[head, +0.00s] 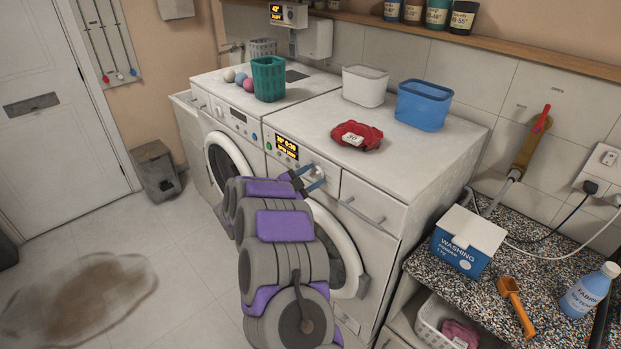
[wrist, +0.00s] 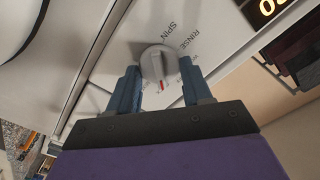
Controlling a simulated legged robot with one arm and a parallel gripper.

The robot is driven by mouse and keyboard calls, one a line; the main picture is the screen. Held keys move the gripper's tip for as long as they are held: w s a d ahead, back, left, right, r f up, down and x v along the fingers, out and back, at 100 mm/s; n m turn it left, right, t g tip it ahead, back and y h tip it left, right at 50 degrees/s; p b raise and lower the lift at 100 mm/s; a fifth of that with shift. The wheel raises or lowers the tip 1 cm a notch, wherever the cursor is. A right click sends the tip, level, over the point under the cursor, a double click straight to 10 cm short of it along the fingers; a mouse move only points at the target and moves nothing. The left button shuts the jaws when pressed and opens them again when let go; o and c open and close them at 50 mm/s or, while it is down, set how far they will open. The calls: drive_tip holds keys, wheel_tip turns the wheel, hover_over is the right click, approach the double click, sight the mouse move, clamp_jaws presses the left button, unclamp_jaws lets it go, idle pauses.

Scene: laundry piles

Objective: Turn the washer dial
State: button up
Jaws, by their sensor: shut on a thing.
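The washer dial (wrist: 155,65) is a round white knob with a red mark, on the washer's front panel in the wrist view. The words SPIN and RINSE are printed beside it. My gripper (wrist: 158,80) has one blue-grey finger on each side of the dial and is shut on it. In the head view my gripper (head: 312,180) is at the panel of the right-hand washer (head: 395,205), just right of its lit display (head: 286,147). The dial (head: 316,171) is partly hidden there by the fingers.
A red folded cloth (head: 357,135), a white tub (head: 365,86) and a blue tub (head: 423,105) stand on the right washer. A green basket (head: 268,79) is on the left one. A brown puddle (head: 80,300) lies on the floor. A drawer handle (head: 362,211) sticks out right of the dial.

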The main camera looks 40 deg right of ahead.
drive_tip(key=o, duration=1)
drive_tip(key=s+a+p, duration=0.1)
drive_tip(key=a+p, duration=0.1)
drive_tip(key=a, duration=1.5)
drive_tip(key=shift+s+a+p, duration=0.15)
drive_tip(key=shift+a+p, duration=0.1)
drive_tip(key=shift+p, duration=0.1)
